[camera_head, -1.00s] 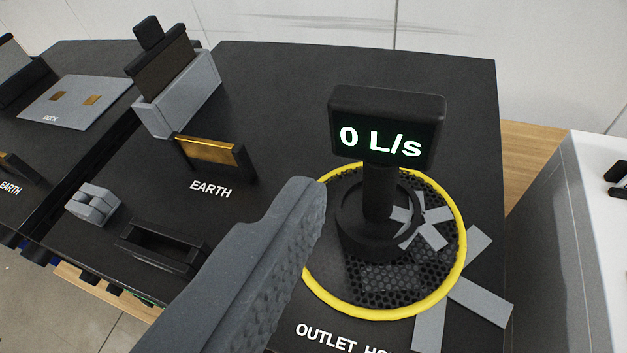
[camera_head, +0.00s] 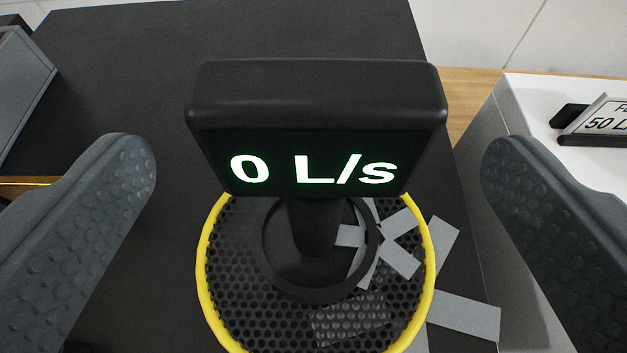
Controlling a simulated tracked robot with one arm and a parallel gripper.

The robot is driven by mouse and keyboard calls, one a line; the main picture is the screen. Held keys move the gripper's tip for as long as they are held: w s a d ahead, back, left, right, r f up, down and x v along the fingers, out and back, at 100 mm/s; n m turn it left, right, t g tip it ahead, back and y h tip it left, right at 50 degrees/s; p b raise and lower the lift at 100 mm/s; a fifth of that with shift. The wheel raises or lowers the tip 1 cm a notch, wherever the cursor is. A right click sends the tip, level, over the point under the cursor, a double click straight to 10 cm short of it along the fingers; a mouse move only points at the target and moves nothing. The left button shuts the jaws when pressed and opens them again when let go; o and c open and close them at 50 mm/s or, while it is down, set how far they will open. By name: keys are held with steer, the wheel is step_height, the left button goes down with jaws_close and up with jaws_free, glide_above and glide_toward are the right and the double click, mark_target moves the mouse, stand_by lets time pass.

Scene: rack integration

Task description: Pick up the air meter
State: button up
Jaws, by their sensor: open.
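The air meter (camera_head: 317,95) is a black device with a boxy head, a short stem and a round ring base. Its screen reads "0 L/s" in glowing white-green figures. It stands upright on a round black mesh outlet with a yellow rim (camera_head: 203,273). My gripper (camera_head: 318,165) is open, with one grey textured finger on each side of the meter's head. Both fingers are apart from the meter, with a gap on each side.
Grey tape strips (camera_head: 465,315) cross the mesh and the dark top at its right. A white surface (camera_head: 540,90) at the right bears a small sign reading "50 L" in part (camera_head: 604,122). A grey block (camera_head: 22,90) stands at the far left.

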steer(key=shift+p+x, duration=0.8)
steer(key=shift+x, duration=2.2)
steer(key=shift+w+r, duration=0.1)
steer(key=c, duration=1.8)
steer(key=shift+r, duration=0.1)
